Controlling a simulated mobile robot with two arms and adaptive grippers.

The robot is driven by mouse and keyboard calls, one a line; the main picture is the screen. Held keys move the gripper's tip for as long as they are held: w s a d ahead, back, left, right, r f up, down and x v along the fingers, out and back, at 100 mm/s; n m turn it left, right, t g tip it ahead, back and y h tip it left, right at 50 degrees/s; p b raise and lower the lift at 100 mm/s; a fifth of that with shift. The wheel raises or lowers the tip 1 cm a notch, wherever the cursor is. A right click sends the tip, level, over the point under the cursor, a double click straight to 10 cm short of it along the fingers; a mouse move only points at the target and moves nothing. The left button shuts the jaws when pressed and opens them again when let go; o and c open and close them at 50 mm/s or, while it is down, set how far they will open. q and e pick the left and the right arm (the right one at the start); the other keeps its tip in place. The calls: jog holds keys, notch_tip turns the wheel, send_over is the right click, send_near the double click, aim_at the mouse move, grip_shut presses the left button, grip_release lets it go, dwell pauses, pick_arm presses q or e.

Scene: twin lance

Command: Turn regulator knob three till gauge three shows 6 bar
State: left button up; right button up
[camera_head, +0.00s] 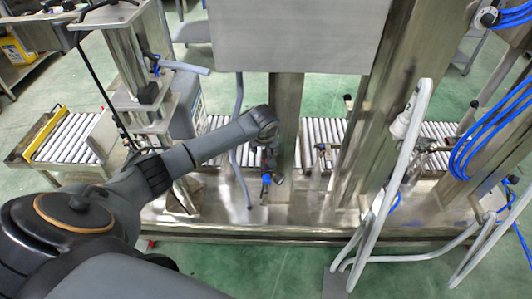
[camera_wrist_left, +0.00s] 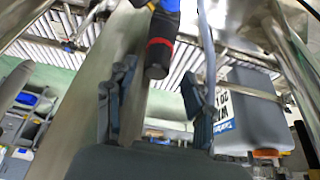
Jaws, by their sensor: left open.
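My left gripper (camera_head: 270,165) reaches down beside a steel post at the middle of the machine. In the left wrist view its two dark fingers stand apart, so it is open (camera_wrist_left: 156,82). A black knob with a red ring and a blue body (camera_wrist_left: 158,56) lies between and just beyond the fingers there. I cannot tell whether it touches them or whether it is knob three. In the head view a small blue fitting (camera_head: 266,179) shows just below the gripper. No gauge face can be read in either view. My right gripper is not in view.
Steel posts (camera_head: 285,120) stand close to the gripper, and a large steel panel (camera_head: 300,30) is above. A roller conveyor (camera_head: 320,133) runs behind. Grey hoses (camera_head: 385,190) and blue tubes (camera_head: 490,130) hang at the right. A grey container (camera_wrist_left: 252,110) is at the right in the wrist view.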

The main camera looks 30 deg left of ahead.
pick_arm(q)
jog(key=shift+x, duration=1.35)
jog(key=shift+c, duration=0.4)
grip_shut()
jog(key=shift+s+r+m+p, duration=0.1)
jog(key=shift+r+m+p, duration=0.25)
jog(key=shift+p, duration=0.3)
jog(key=shift+f+m+h+p, duration=0.15)
jog(key=shift+m+h+p, duration=0.15)
jog(key=shift+m, duration=0.05)
jog(key=shift+a+f+m, duration=0.15)
jog(key=shift+f+m, duration=0.05)
jog(key=shift+m, duration=0.3)
jog(key=shift+o, duration=0.4)
grip_release()
jog(key=shift+a, duration=0.1)
